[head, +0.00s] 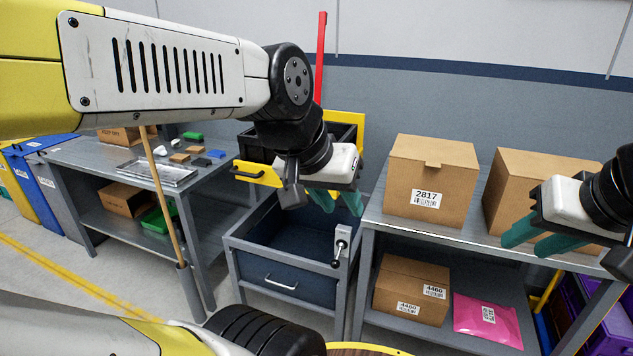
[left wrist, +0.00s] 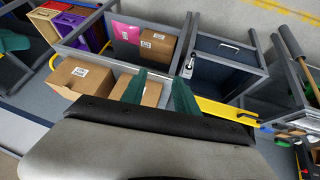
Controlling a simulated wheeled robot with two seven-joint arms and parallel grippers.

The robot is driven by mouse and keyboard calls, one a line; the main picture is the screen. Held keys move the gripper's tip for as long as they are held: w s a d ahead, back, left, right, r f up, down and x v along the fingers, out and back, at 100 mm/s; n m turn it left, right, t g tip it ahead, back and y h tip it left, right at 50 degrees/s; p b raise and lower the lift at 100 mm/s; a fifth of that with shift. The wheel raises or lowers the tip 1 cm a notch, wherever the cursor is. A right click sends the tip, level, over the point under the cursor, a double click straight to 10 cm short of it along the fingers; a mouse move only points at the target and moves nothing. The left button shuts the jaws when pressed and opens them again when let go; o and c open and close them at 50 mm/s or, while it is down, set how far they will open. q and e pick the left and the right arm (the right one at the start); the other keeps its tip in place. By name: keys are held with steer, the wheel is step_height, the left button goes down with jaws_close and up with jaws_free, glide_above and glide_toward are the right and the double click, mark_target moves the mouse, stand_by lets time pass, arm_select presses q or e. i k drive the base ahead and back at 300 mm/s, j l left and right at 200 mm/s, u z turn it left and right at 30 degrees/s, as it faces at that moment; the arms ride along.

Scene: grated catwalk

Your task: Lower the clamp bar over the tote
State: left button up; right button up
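A red bar (head: 320,58) stands upright at the back, in line with the left part of a yellow frame (head: 358,128). I take it to be the clamp bar. A black tote (head: 340,133) sits by this frame, partly hidden by my left arm. A yellow front piece with a black handle (head: 248,173) shows below the tote; the yellow part (left wrist: 225,108) also shows in the left wrist view. My left gripper (head: 335,201) is open and empty, in front of the tote and above the drawer cabinet. My right gripper (head: 535,238) is open and empty at the right.
A grey cabinet with a blue drawer (head: 285,283) and a small lever (head: 339,245) stands below my left gripper. A shelf bench at right holds a 2817 carton (head: 429,180) and others. A left bench (head: 90,152) holds small blocks and a metal tray.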

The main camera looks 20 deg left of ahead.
mark_target(322, 16)
steer(key=z, duration=0.4)
steer(key=j+z, duration=0.5)
steer(key=k+j+z, duration=0.1)
steer(key=j+z, duration=0.4)
